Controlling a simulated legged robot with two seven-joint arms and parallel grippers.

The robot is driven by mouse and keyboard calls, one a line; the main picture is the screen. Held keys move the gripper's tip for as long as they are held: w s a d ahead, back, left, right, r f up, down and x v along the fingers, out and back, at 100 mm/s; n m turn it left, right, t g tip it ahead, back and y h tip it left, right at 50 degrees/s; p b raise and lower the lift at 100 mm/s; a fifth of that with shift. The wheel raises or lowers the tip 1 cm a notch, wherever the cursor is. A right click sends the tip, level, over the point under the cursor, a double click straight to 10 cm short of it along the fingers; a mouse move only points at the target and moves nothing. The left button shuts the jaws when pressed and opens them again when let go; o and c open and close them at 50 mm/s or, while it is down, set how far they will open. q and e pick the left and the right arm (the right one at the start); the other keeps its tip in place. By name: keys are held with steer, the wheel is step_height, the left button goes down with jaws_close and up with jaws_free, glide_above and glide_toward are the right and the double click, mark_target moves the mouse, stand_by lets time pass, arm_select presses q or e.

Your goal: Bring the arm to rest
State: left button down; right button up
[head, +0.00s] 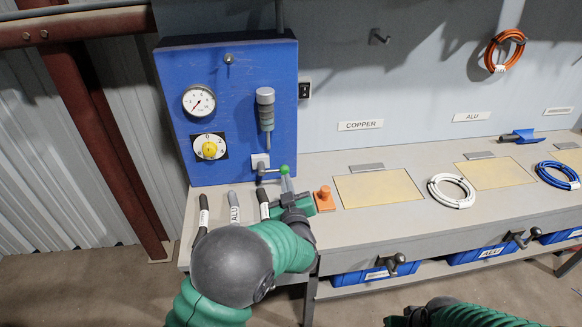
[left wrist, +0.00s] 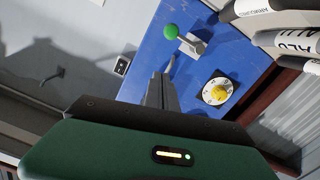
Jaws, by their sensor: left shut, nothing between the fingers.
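My left arm comes in from the lower left of the head view. Its left gripper (head: 286,183) is over the bench near the foot of the blue panel (head: 176,105), just below a small lever with a green knob (head: 284,169). In the left wrist view the left gripper (left wrist: 160,78) is shut with its fingers together and empty. The green knob (left wrist: 170,31) is beyond the fingertips there. Part of my right arm shows at the bottom edge of the head view; I cannot make out its gripper's fingers.
Yellow pads (head: 377,189) lie between. Blue bins (head: 375,274) sit below. An orange coil (head: 505,50) hangs on the wall.

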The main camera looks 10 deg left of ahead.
arm_select(q)
steer(key=s+a+f+m+g+h+p, duration=0.1)
steer(key=s+a+m+g+p, duration=0.1)
steer(key=s, duration=0.9)
steer(key=s+a+f+m+g+h+p, duration=0.2)
steer(key=s+a+g, duration=0.3)
steer(key=s, duration=0.6)
steer(key=s+a+f+m+g+h+p, duration=0.1)
steer(key=s+a+m+g+p, duration=0.1)
steer(key=s+g, duration=0.5)
steer(key=s+a, duration=0.1)
steer(key=s, duration=0.3)
steer(key=shift+s+a+f+h, duration=0.15)
steer(key=shift+s+f+h, duration=0.15)
steer(key=shift+s+f, duration=0.1)
steer(key=shift+a, duration=0.2)
steer(key=shift+d, duration=0.15)
